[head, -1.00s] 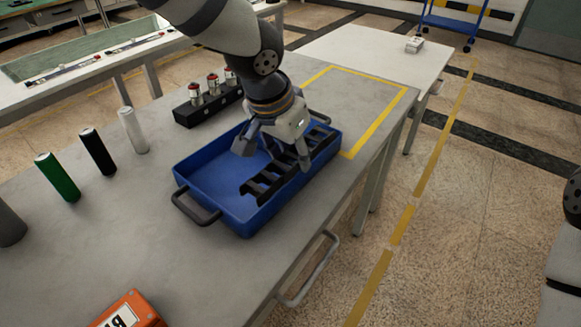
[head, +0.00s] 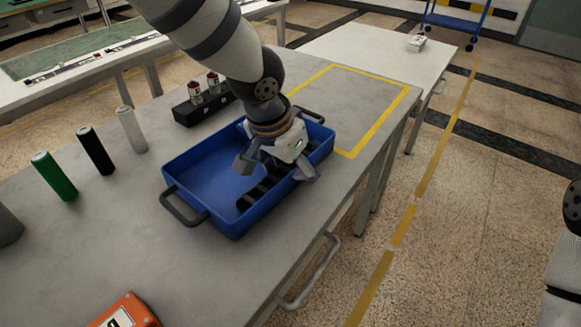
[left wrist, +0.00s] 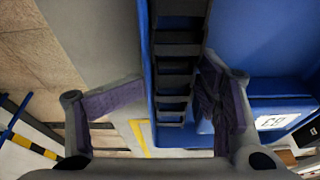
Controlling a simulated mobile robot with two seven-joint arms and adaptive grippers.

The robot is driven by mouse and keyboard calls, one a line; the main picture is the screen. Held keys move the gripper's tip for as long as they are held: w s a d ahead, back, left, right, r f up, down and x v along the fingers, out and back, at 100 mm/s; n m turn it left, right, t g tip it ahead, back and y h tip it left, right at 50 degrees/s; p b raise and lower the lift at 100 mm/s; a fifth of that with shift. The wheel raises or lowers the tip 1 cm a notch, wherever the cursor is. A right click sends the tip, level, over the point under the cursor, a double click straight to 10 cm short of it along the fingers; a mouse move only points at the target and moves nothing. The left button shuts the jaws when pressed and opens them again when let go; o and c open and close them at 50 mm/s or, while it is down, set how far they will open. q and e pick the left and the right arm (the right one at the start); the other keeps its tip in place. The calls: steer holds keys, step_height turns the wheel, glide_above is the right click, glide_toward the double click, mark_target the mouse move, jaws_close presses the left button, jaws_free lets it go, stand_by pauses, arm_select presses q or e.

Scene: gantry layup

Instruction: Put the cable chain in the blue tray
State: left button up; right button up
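The blue tray (head: 205,178) stands on the grey table with a dark handle at each end. The black cable chain (head: 252,197) lies inside it along the near long wall, partly hidden by my gripper. My left gripper (head: 276,170) is low over the tray, pointing down. In the left wrist view its fingers (left wrist: 160,92) are spread, with the cable chain (left wrist: 176,70) and a tray wall (left wrist: 148,70) between them. One finger is outside the wall and the other on the inner side. The chain looks close to the inner finger; contact cannot be told. My right gripper is out of view.
Green (head: 54,176), black (head: 96,151) and grey (head: 132,129) cylinders stand left of the tray. A black block with red-topped parts (head: 203,102) is behind it. An orange box (head: 124,312) is at the front. A yellow-outlined area (head: 365,110) lies right of the tray.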

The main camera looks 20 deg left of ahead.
arm_select(q)
steer(key=shift+r, duration=0.15)
steer(key=shift+r, duration=0.15)
steer(key=p+v, duration=0.1)
steer(key=v, duration=1)
steer(key=shift+r+p, duration=0.3)
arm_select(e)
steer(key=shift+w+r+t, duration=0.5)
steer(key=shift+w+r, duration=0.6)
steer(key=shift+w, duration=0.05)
arm_select(q)
steer(key=shift+s, duration=0.15)
